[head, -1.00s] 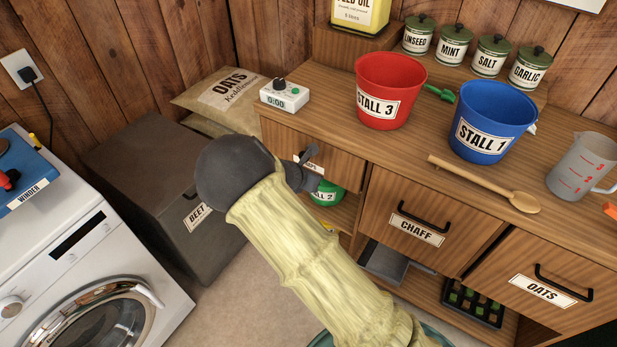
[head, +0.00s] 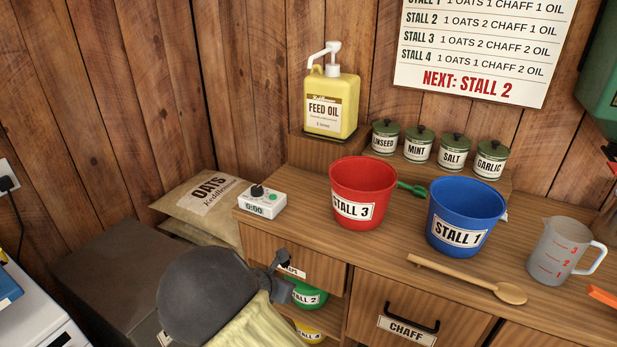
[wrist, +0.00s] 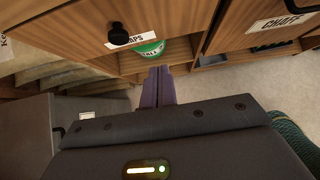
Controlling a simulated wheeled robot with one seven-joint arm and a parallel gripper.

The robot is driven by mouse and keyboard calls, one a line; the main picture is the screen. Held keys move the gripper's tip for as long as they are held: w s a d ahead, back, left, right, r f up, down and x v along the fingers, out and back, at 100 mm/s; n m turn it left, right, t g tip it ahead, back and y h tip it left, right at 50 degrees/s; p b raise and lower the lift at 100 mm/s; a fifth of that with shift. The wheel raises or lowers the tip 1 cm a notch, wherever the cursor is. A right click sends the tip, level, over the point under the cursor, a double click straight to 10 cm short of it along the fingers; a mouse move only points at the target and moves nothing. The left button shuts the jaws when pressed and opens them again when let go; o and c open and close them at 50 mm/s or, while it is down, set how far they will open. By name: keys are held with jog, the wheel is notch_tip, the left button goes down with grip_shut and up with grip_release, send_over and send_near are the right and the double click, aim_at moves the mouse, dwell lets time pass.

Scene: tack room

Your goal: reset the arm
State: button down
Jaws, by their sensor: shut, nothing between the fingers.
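My gripper (wrist: 157,78) is shut and empty, with its two fingers together in the wrist view. It points at the cabinet front, below a drawer with a black knob (wrist: 118,34) and a label ending in "PS". A green bucket (wrist: 149,50) stands in the open shelf just beyond the fingertips; a gap to it cannot be judged. In the head view my gripper (head: 277,284) is partly hidden behind my dark arm joint, which stands low in the picture.
The counter holds the red STALL 3 bucket (head: 362,193), blue STALL 1 bucket (head: 466,215), timer (head: 262,200), wooden spoon (head: 465,279) and measuring jug (head: 563,250). A feed oil pump bottle (head: 332,103) stands behind. An oats sack (head: 207,195) lies left of the cabinet.

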jog(key=s+d+r+m+g, duration=0.2)
jog(key=s+d+m, duration=0.1)
jog(key=d+m, duration=0.45)
jog(key=s+d+r+m+g, duration=0.3)
jog(key=d+m, duration=0.4)
jog(key=d, duration=0.2)
jog(key=s+d+r+m+y, duration=0.2)
jog(key=s+d+r+m, duration=0.1)
jog(key=s+d+m, duration=0.4)
jog(key=s+d+r+m+y, duration=0.25)
jog(key=s+m, duration=0.35)
jog(key=m, duration=0.4)
notch_tip(320, 180, up, 16)
jog(key=p, duration=1.6)
jog(key=shift+w+d+r+g+h, duration=0.2)
jog(key=shift+w+g+h, duration=0.1)
jog(key=shift+h, duration=0.15)
